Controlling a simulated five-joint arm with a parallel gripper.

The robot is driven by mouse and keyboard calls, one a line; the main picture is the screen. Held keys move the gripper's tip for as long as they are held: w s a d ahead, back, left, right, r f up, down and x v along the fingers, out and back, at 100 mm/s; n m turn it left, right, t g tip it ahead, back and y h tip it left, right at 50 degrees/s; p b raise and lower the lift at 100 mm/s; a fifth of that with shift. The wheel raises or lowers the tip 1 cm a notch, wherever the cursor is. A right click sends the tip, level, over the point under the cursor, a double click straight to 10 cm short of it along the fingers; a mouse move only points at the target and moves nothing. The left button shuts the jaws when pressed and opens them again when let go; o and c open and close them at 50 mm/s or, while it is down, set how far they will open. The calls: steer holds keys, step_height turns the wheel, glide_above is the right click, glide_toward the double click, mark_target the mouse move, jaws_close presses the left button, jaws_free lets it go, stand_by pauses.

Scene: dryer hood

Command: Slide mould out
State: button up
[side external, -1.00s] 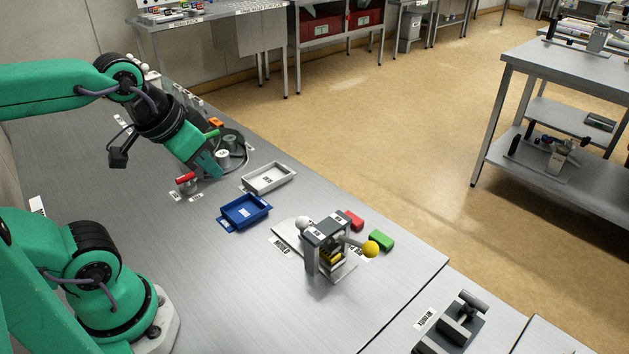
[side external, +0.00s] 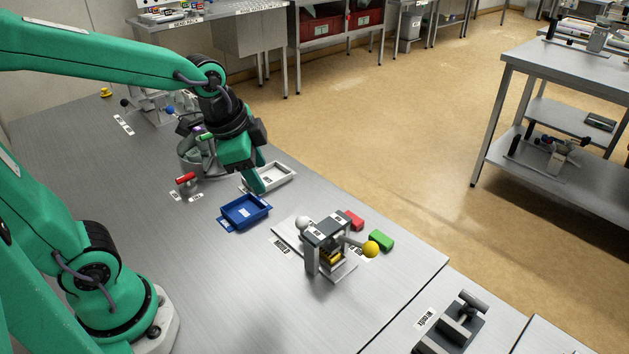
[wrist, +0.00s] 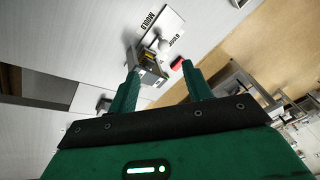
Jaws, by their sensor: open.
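The mould station (side external: 327,245) stands on the bench right of centre in the side external view: a grey upright frame with yellow parts inside and a lever ending in a yellow ball (side external: 371,249). A pale flat plate (side external: 288,236) with a white ball knob (side external: 303,223) extends from its left side, beside a MOULD label. In the wrist view the knob (wrist: 164,45) and plate (wrist: 160,22) show ahead, beyond the fingertips. My gripper (side external: 256,182) is open and empty, above the white tray, apart from the station; its fingers show in the wrist view (wrist: 160,72).
Red (side external: 354,220) and green (side external: 381,240) blocks sit behind the station. A red-topped switch (side external: 186,180) is at left. Bare bench lies in front.

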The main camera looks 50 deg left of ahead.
mark_target(300, 218)
steer(key=w+d+f+m+g, duration=0.1)
steer(key=w+d+f+m, duration=0.1)
steer(key=w+f+m, duration=0.5)
steer(key=shift+f+m+g, duration=0.4)
steer(key=shift+f+m, duration=0.1)
steer(key=shift+f, duration=0.55)
steer(key=shift+w+f, duration=0.1)
steer(key=shift+f, duration=0.05)
steer(key=shift+w+a+f, duration=0.1)
steer(key=shift+w+f, duration=0.15)
steer(key=shift+f, duration=0.95)
steer(key=shift+w+f, duration=0.25)
steer(key=shift+f, duration=1)
steer(key=shift+w+a+f, duration=0.1)
steer(key=shift+w+f, duration=0.15)
steer(key=shift+f, duration=0.95)
steer(key=shift+c, duration=0.2)
jaws_close()
